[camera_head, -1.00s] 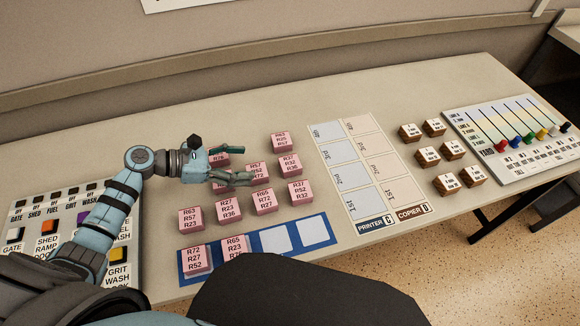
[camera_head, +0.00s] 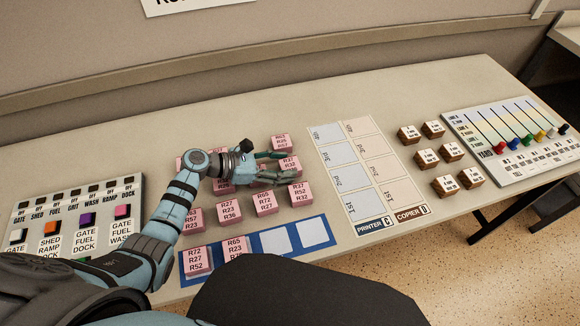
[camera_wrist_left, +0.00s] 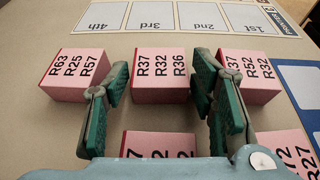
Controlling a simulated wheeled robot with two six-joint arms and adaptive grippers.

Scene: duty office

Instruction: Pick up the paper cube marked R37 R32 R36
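The pink paper cube marked R37 R32 R36 (camera_head: 290,165) sits on the desk, in the right column of the pink cubes, its label partly hidden in the head view. It shows whole-faced in the left wrist view (camera_wrist_left: 163,68), upper middle. My left gripper (camera_head: 286,168) is open, and its fingers point at this cube. In the left wrist view the green-padded fingertips (camera_wrist_left: 160,78) stand to either side of the cube's near part, with gaps visible. Nothing is held. My right gripper is not in view.
Cubes marked R63 R25 R57 (camera_wrist_left: 77,72) and R37 R52 R32 (camera_wrist_left: 252,75) flank it. More pink cubes (camera_head: 265,203) stand nearer. A blue strip (camera_head: 327,247) holds two cubes. The printer and copier chart (camera_head: 352,150) lies right; bare desk lies behind.

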